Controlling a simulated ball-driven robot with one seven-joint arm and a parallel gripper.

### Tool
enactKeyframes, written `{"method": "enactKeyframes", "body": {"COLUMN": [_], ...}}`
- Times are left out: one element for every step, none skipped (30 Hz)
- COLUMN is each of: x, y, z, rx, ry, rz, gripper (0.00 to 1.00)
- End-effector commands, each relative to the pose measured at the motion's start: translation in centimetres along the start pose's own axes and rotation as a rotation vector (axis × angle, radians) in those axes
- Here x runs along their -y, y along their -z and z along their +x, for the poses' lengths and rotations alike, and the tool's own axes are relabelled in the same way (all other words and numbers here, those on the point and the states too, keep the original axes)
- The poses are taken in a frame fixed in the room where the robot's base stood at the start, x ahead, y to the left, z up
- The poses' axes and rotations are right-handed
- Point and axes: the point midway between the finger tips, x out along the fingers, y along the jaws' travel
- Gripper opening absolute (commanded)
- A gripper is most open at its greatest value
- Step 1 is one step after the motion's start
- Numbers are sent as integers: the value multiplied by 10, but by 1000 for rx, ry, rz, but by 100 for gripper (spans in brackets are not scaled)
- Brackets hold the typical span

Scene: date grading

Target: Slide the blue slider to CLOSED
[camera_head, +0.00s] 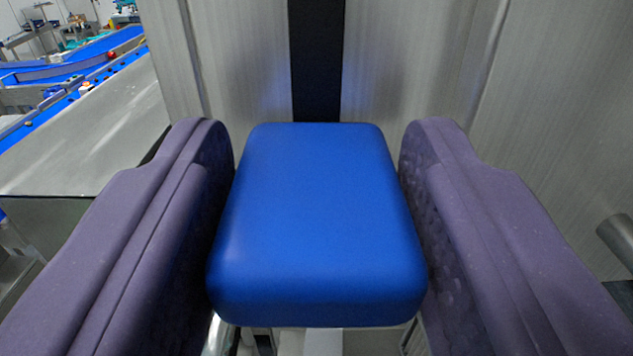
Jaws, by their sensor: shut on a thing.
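The blue slider (318,215) is a rounded block in the middle of the head camera view. My gripper (317,190) has one purple finger on each side of it and is shut on it. Behind the slider, a dark vertical slot (316,60) runs up the grey metal panel (410,60). The part of the slot below the slider's top is hidden by the slider. No CLOSED marking shows in this view.
At the left stands a metal surface (95,135) with blue conveyor belts (85,55) beyond it. A grey cylindrical part (617,240) sticks in at the right edge. The panel face above the slider is clear.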

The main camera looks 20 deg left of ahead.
Motion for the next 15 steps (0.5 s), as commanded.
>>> {"method": "enactKeyframes", "body": {"x": [0,0,0,0,0,0,0,0,0,0,0,0,0,0,0], "y": [-6,-6,-7,-7,-7,-8,-7,-7,-6,-6,-6,-6,-5,-5,-4], "z": [0,0,0,0,1,1,1,1,0,0,0,0,0,-1,-3], "rx": [15,16,17,18,18,18,18,17,16,15,14,13,13,12,12], "ry": [0,0,0,0,0,0,0,0,0,0,0,0,0,0,0], "rz": [0,0,-1,-1,-1,-1,-1,0,0,0,0,0,0,0,1], "gripper": [0,0,0,0,56,57,57,57,57,57,57,57,57,57,57]}}
